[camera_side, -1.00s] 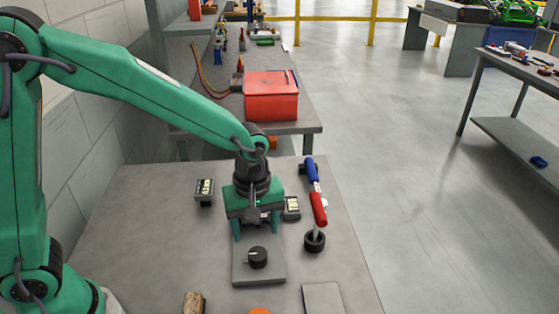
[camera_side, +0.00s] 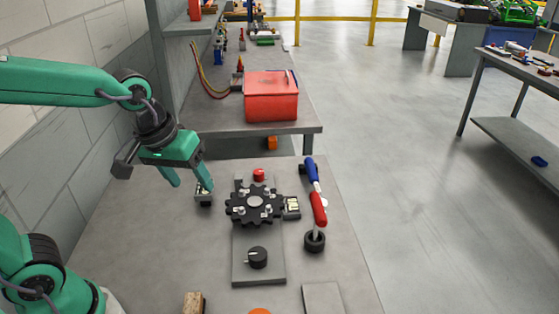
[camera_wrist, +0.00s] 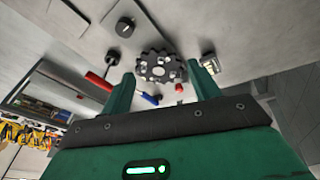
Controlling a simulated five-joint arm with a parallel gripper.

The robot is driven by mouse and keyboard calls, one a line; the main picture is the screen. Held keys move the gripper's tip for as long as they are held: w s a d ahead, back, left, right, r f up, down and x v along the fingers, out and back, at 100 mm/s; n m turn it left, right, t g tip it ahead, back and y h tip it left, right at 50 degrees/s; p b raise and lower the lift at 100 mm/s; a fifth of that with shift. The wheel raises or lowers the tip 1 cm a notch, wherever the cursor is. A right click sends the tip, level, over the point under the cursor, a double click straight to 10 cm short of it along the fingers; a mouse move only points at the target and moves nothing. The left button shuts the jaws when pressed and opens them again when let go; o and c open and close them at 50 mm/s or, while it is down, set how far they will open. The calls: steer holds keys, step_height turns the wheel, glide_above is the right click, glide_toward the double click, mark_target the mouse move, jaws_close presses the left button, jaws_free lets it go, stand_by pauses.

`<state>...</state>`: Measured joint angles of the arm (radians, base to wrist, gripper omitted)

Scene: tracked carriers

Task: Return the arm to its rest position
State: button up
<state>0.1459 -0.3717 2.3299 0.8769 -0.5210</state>
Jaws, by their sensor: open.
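My green gripper (camera_side: 190,183) is open and empty, raised at the left above the bench, clear of the black toothed wheel. One fingertip overlaps the small display device (camera_side: 203,197) in the side view; I cannot tell if they touch. In the wrist view my gripper's two fingers (camera_wrist: 162,85) stand apart with nothing held between them. The toothed wheel (camera_side: 255,204) carries several small pale parts and lies on a grey plate (camera_side: 240,272). It also shows in the wrist view (camera_wrist: 160,67), beyond the fingers.
A black knob (camera_side: 257,257) and a red button (camera_side: 259,175) flank the wheel. A second small device (camera_side: 292,207) and a red-and-blue handled tool (camera_side: 317,205) are to its right. A red box (camera_side: 271,100) sits on the bench behind. The left front bench is mostly clear.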

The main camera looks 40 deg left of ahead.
steer(key=s+a+r+m+t, duration=0.2)
steer(key=s+a+m, duration=0.2)
steer(key=s, duration=0.2)
steer(key=shift+s+r+y, duration=0.15)
steer(key=shift+r+y, duration=0.1)
steer(key=shift+y, duration=0.05)
steer(key=shift+a, duration=0.1)
stand_by(0.7)
